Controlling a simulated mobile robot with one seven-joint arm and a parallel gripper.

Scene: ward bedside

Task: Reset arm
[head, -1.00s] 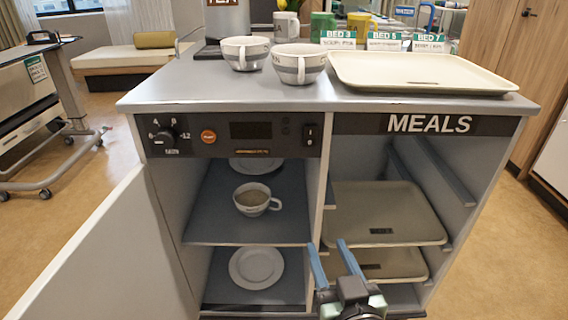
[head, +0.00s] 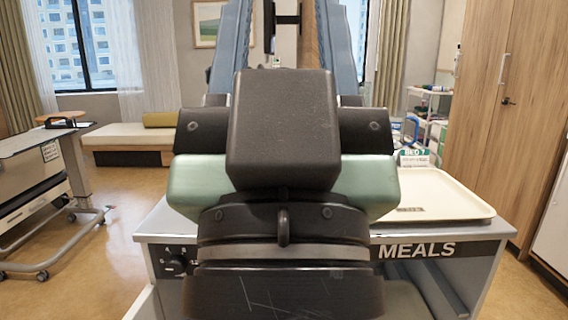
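My gripper (head: 283,45) is raised large and close in front of the head camera, over the meal cart (head: 462,262). Its two blue-grey fingers point up and stand wide apart at the top of the picture, their tips cut off by the frame edge. The gripper body hides most of the cart top and the shelves below.
A cream tray (head: 450,200) lies on the cart top at the right, with a BED 7 card (head: 417,160) behind it. Tall wooden doors (head: 515,110) stand at the right.

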